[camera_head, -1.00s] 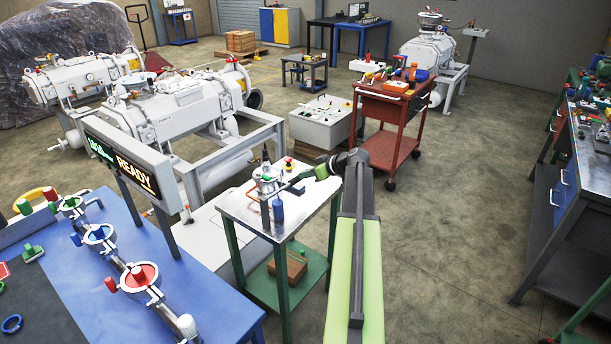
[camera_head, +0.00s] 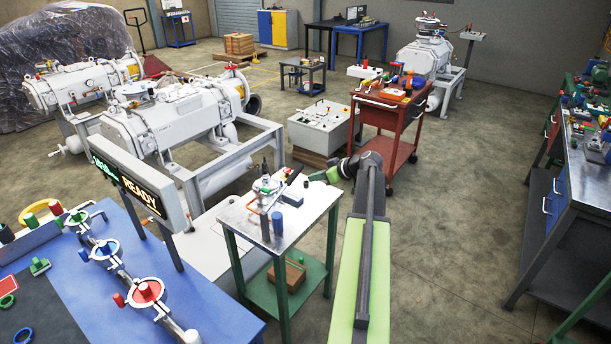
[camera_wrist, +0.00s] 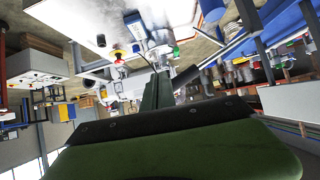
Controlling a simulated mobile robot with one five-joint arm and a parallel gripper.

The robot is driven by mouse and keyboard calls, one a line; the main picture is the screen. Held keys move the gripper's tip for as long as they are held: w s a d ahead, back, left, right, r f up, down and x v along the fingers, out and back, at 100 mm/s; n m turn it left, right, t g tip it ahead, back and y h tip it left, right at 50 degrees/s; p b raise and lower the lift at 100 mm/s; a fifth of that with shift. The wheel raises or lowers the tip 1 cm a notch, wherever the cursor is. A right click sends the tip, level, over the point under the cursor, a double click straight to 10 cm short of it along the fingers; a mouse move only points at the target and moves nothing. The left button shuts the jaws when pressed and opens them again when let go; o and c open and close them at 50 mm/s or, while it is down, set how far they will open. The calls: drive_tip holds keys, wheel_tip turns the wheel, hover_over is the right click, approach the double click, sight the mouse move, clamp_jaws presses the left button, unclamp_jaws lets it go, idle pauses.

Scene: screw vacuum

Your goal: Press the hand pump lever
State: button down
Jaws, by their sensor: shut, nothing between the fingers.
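The hand pump (camera_head: 264,195) stands on the metal top of a small green-legged table (camera_head: 232,213). It has a pale body, a copper-coloured pipe and a blue cylinder (camera_head: 277,223) beside it. A dark slanted piece (camera_head: 294,175) shows at its right; I cannot tell whether it is the lever's grip. My gripper (camera_head: 313,178), green and black, is shut and empty above the table's right part, right of the pump. Contact with the lever cannot be made out. In the wrist view my gripper's fingers (camera_wrist: 158,92) point toward blurred fittings and a blue cylinder (camera_wrist: 135,25).
A blue bench (camera_head: 190,285) with clamps and a READY display (camera_head: 138,192) stands at the left. A red tool trolley (camera_head: 385,120) stands behind my arm. A workbench (camera_head: 540,220) lies at the right. Open floor (camera_head: 450,230) lies between my arm and that workbench.

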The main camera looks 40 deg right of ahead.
drive_tip(key=p+v, duration=0.2)
drive_tip(key=v, duration=0.3)
drive_tip(key=shift+s+r, duration=0.1)
drive_tip(key=shift+s, duration=0.1)
idle(0.6)
